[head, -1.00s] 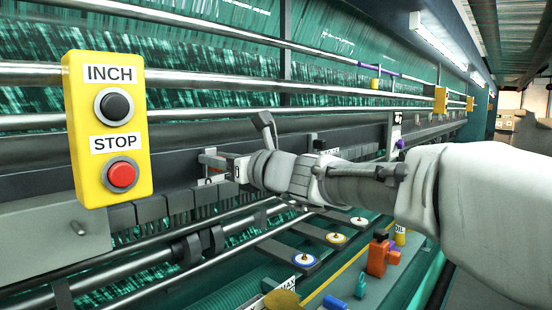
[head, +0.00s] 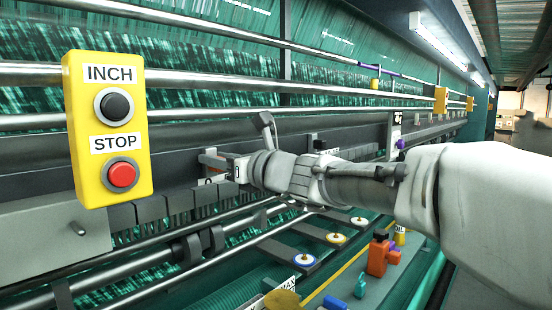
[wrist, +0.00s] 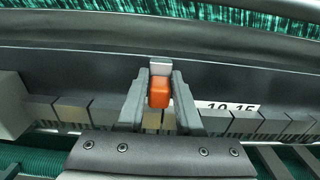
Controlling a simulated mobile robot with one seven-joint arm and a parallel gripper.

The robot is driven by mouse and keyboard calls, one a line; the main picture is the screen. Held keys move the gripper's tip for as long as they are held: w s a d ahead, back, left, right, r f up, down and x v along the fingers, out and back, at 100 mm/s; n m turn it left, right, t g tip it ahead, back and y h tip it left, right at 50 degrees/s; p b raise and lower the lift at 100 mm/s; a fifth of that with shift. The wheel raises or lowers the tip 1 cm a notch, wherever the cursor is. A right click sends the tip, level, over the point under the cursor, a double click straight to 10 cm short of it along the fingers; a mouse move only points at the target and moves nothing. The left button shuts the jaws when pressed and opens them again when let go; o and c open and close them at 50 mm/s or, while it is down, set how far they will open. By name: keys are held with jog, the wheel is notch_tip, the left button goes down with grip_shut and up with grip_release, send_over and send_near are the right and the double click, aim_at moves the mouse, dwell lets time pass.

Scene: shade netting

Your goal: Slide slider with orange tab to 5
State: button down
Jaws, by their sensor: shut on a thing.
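In the wrist view, the orange tab (wrist: 159,92) of the slider sits between the two grey fingers of my gripper (wrist: 161,84), which is shut on it. A small pale metal piece (wrist: 160,67) shows just beyond the tab. A white scale strip (wrist: 228,107) with the numbers 10 and 15 lies to the right of the fingers. The part of the scale by the tab is hidden behind the gripper. In the head view, my gripper (head: 222,167) reaches left to the dark rail.
A yellow box (head: 107,128) with INCH and STOP buttons stands at the left, near my gripper. Grey blocks (wrist: 72,110) line the rail's lower edge. Long metal rollers run behind.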

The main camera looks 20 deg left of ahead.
jog(key=w, duration=0.1)
jog(key=w+d+p, duration=0.1)
jog(key=w, duration=0.1)
jog(key=w+d, duration=0.1)
jog(key=shift+w+d, duration=0.2)
jog(key=shift+w, duration=0.1)
jog(key=c, duration=0.6)
grip_release()
jog(key=shift+s, duration=0.1)
jog(key=shift+c, duration=0.2)
jog(key=b+v, duration=0.2)
jog(key=v, duration=1.5)
jog(key=shift+d, duration=0.2)
jog(key=shift+s, duration=0.15)
